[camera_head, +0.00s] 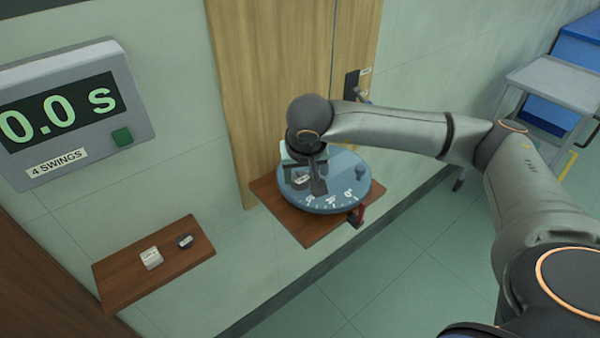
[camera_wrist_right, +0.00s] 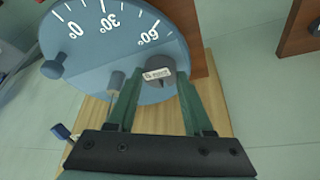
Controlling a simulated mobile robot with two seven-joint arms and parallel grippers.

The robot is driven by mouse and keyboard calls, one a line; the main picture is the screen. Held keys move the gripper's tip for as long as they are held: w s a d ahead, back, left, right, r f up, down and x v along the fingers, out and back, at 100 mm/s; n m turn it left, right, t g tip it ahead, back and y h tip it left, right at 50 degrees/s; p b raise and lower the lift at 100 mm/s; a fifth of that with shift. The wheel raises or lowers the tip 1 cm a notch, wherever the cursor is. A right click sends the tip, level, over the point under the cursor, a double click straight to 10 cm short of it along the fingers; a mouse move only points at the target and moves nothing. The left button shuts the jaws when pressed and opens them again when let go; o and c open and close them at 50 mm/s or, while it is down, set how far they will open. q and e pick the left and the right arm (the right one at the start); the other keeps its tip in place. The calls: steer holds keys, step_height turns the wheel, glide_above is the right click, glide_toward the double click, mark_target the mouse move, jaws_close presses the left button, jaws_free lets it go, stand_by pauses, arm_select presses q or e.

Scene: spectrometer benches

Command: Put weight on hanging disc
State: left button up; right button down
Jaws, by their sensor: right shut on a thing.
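The hanging disc (camera_head: 340,200) is a round blue-grey plate with a white angle scale, over a wooden shelf against the wall. It also shows in the wrist view (camera_wrist_right: 90,62), with a grey peg (camera_wrist_right: 117,80) and a blue knob (camera_wrist_right: 55,66) on it. My right gripper (camera_head: 310,185) is over the left part of the disc. In the wrist view its green fingers (camera_wrist_right: 157,78) are shut on a dark grey round weight (camera_wrist_right: 168,65) with a white label. I cannot tell whether the weight touches the disc. My left gripper is not in view.
A small wooden shelf (camera_head: 125,273) at the lower left holds a white labelled block (camera_head: 151,258) and a dark weight (camera_head: 185,241). A timer (camera_head: 75,110) reads 0.0 s. A red-and-black part (camera_head: 357,215) sits at the disc shelf's edge.

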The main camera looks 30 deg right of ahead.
steer(key=shift+f, duration=0.25)
steer(key=shift+f, duration=0.2)
steer(key=shift+c, duration=1.5)
jaws_free()
steer(key=shift+r, duration=0.1)
